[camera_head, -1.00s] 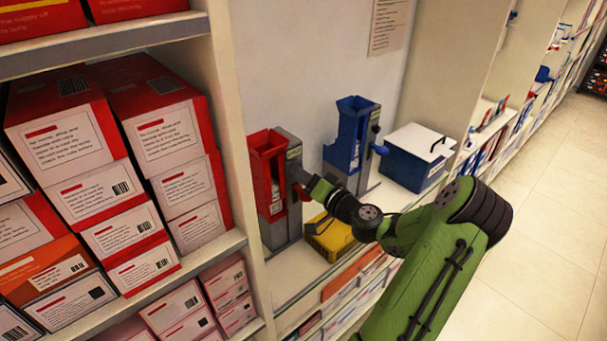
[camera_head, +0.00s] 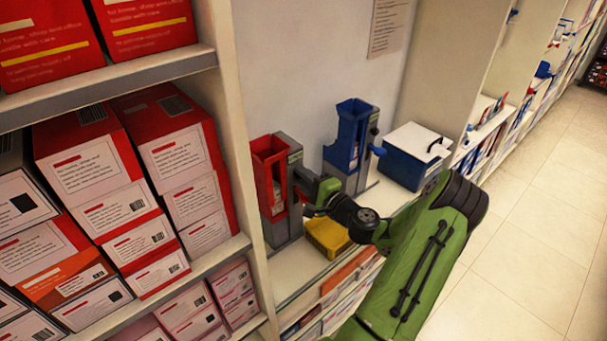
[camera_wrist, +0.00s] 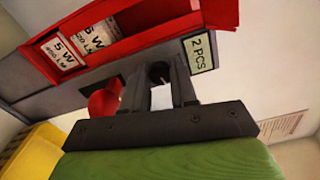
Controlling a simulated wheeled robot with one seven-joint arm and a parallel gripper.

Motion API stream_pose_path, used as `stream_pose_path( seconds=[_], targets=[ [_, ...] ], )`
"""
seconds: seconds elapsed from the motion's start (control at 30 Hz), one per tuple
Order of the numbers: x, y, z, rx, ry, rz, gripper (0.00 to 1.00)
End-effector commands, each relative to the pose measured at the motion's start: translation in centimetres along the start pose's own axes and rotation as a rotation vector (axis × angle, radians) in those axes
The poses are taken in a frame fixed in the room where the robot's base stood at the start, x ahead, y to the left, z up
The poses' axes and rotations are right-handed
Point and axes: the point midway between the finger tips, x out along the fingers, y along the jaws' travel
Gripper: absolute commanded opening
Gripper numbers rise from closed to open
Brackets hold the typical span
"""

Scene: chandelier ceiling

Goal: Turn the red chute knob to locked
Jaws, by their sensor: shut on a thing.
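The red chute (camera_head: 268,165) is an open-topped red bin on a grey stand on the shelf; small labelled boxes show inside it in the wrist view (camera_wrist: 150,35). My gripper (camera_wrist: 158,78) is at the stand's side face, with its two fingers on either side of a small dark round knob (camera_wrist: 160,70), shut on it. In the head view my gripper (camera_head: 300,184) covers the knob. I cannot read any locked mark.
A blue chute (camera_head: 352,135) with a blue ball handle stands behind to the right. A blue box with a white lid (camera_head: 415,158) is beyond it. A yellow bin (camera_head: 327,236) sits below my wrist. A shelf upright and red-white boxes (camera_head: 185,165) are at left. The aisle floor at right is clear.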

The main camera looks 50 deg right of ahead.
Motion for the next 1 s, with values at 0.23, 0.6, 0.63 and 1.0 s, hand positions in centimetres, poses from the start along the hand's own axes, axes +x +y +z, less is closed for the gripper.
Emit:
stream_pose_path(
  seconds=[0.23, 0.6, 0.63, 1.0],
  targets=[
    [-0.03, -0.1, -0.02, 0.137, 0.001, 0.003, 0.0],
    [-0.05, 0.04, -0.07, 0.215, 0.002, 0.003, 0.0],
    [-0.05, 0.05, -0.08, 0.216, 0.002, 0.003, 0.0],
    [-0.06, 0.1, -0.09, 0.217, 0.002, 0.004, 0.32]
  ],
)
